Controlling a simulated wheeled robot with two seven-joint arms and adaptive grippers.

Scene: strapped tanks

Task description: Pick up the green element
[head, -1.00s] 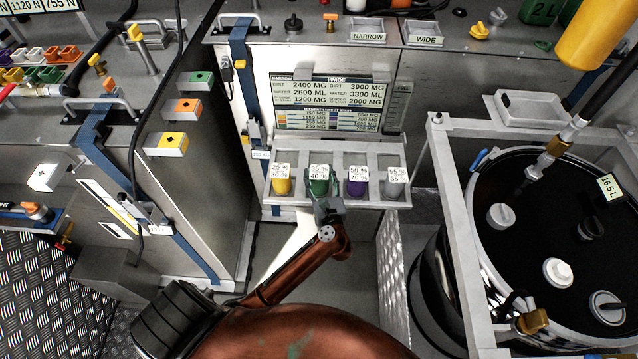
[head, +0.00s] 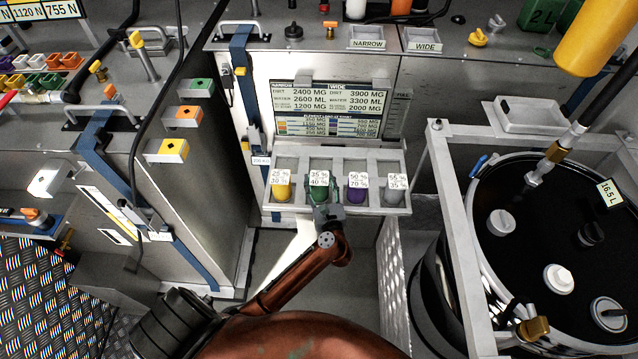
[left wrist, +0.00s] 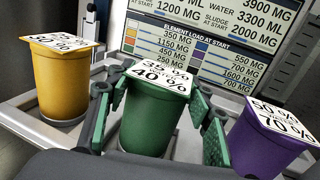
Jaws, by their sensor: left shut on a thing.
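The green element (left wrist: 150,115) is a green cup with a white label reading 35 % and 40 %. It stands upright in the second slot from the left of the grey rack (head: 390,208), and it also shows in the head view (head: 319,189). My left gripper (head: 322,200) reaches it from the front. In the left wrist view the green fingers of my left gripper (left wrist: 158,120) are on both sides of the cup, shut on it. My right gripper is not in view.
A yellow element (head: 281,186) is left of the green one; a purple element (head: 356,188) and a grey element (head: 394,188) are to its right. A display panel (head: 335,108) stands behind the rack. A black tank (head: 530,220) in a white frame stands at the right.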

